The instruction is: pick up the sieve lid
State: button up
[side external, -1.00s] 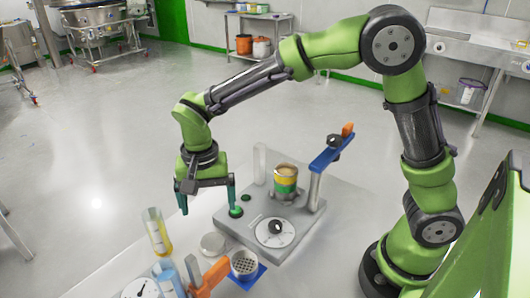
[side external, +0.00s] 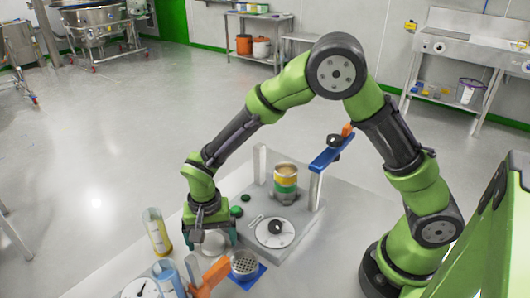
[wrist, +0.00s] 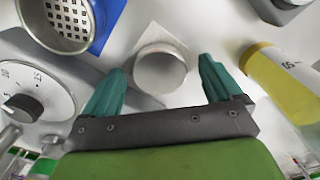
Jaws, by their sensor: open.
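The sieve lid is a round, silvery disc with a low rim. In the side view the lid (side external: 213,243) shows partly, behind and between the fingers. My gripper (side external: 210,241) is open and pointing down over it, with one finger on each side. In the wrist view my gripper (wrist: 161,68) shows gaps between both fingers and the lid, with nothing held. I cannot tell the exact height of the fingertips above the table.
A perforated sieve cup (side external: 243,264) stands on a blue mat (wrist: 108,20) close by, beside an orange clamp (side external: 212,275). A yellow-filled cylinder (side external: 158,233) stands near the other finger. A grey machine base (side external: 300,235) carries a banded canister (side external: 285,180) and a blue arm (side external: 328,155).

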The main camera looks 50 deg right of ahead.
jog(key=c, duration=1.2)
jog(key=shift+r, duration=0.1)
